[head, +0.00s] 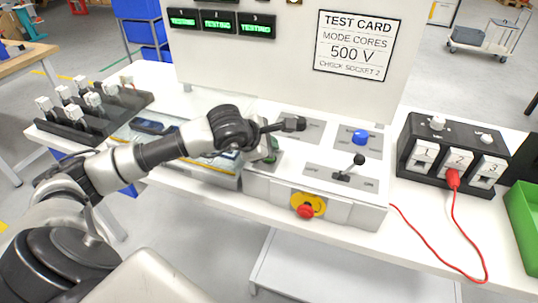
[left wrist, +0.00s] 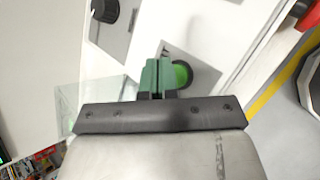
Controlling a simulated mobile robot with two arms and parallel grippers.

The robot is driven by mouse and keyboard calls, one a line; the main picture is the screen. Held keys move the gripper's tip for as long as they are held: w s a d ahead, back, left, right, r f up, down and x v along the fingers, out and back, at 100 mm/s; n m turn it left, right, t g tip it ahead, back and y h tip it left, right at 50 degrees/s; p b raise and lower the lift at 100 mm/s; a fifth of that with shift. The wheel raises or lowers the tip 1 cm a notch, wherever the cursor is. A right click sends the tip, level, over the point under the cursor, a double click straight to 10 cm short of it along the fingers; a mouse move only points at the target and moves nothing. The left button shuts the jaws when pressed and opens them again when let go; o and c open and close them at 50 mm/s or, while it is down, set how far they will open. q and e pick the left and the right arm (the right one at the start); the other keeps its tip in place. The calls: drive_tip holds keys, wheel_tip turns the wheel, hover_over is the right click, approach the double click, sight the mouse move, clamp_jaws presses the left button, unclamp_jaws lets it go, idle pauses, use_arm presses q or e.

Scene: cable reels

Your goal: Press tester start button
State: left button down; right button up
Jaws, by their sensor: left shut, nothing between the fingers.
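The tester (head: 340,205) is a white box with a sloped panel on the bench. In the head view my wrist mostly covers that corner. My left gripper (left wrist: 158,78) is shut and empty, with its fingertips at the left edge of the button in the picture. I cannot tell whether they touch it. Three small displays (head: 219,22) above the panel show green "TESTING" text. My right gripper is not in view.
A black socket box (head: 452,150) with a red plug (head: 453,179) and cable stands right. A test card (head: 356,46) hangs behind. A black rack (head: 92,120) stands left.

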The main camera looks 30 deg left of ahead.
use_arm(q)
drive_tip(key=shift+r, duration=0.1)
drive_tip(key=shift+r+p, duration=1.05)
drive_tip(key=shift+r, duration=1.35)
